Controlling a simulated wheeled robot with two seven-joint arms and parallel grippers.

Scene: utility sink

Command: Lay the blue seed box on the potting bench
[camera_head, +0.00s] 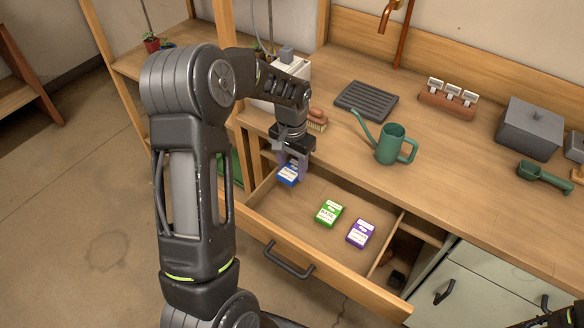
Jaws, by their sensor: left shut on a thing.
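The blue seed box (288,174) is at the left end of the open drawer (303,214), below the front edge of the potting bench (353,134). My left gripper (291,164) points down and is shut on the blue seed box. The fingers cover its upper part, and I cannot tell whether it touches the drawer floor. At the bottom right corner a dark part of my right arm shows, but I cannot see its fingertips.
A green box (329,213) and a purple box (360,233) lie in the drawer. On the bench stand a watering can (391,146), a dark tray (366,100), a brush (317,121), a label holder (446,101), a grey lidded box (529,127) and a green scoop (541,177). Bare wood lies right of the can.

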